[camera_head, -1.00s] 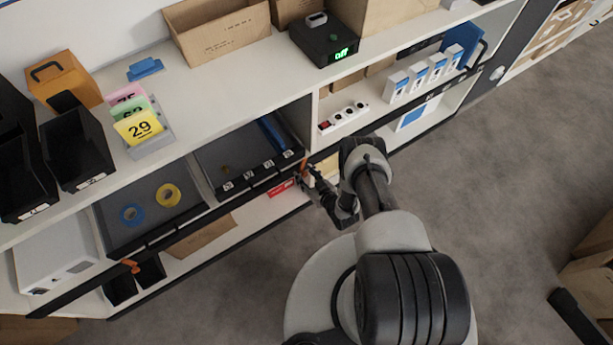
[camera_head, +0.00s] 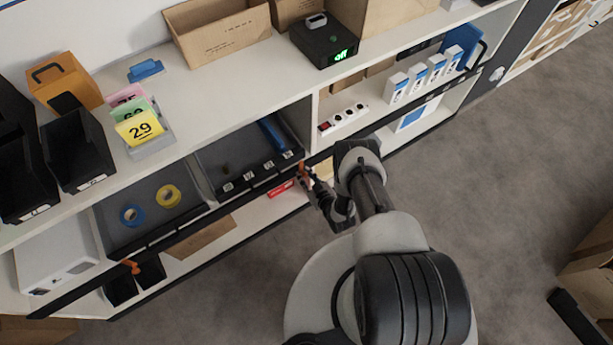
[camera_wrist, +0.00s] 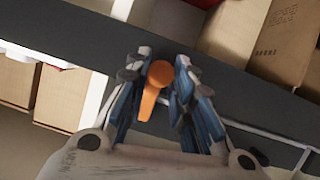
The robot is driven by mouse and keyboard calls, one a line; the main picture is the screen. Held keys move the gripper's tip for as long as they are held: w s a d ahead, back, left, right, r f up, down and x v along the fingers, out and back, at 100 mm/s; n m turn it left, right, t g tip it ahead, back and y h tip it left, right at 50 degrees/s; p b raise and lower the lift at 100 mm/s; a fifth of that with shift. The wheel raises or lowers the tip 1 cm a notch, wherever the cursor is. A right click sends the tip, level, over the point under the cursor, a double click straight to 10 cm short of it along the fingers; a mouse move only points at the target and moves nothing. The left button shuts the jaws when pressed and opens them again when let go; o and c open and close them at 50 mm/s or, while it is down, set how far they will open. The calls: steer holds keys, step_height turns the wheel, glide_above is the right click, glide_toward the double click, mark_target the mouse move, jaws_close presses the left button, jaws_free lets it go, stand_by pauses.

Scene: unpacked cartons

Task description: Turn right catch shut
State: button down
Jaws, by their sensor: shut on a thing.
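The right catch (camera_wrist: 152,92) is an orange lever with a round head, set on a dark rail (camera_wrist: 60,38). In the wrist view my gripper (camera_wrist: 154,85) has its fingers on both sides of the lever and is shut on it. The lever points down and slightly to the left there. In the head view the right catch (camera_head: 303,169) shows as a small orange piece at my gripper (camera_head: 310,178), partly hidden by the fingers. The left catch (camera_head: 130,267) is a similar orange lever at the left end of the rail.
Below the white shelf top (camera_head: 235,88) are grey trays, one with a blue tape roll (camera_head: 132,215) and a yellow tape roll (camera_head: 168,196). A power strip (camera_head: 343,117) and several white boxes stand right of the divider.

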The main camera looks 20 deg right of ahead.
steer(key=shift+a+n+h, duration=0.1)
steer(key=shift+n+h, duration=0.3)
steer(key=shift+n, duration=0.2)
steer(key=c, duration=1.4)
jaws_free()
steer(key=shift+w, duration=0.1)
steer(key=shift+s, duration=0.25)
steer(key=v, duration=1.1)
steer(key=shift+s, duration=0.3)
steer(key=shift+s+r, duration=0.1)
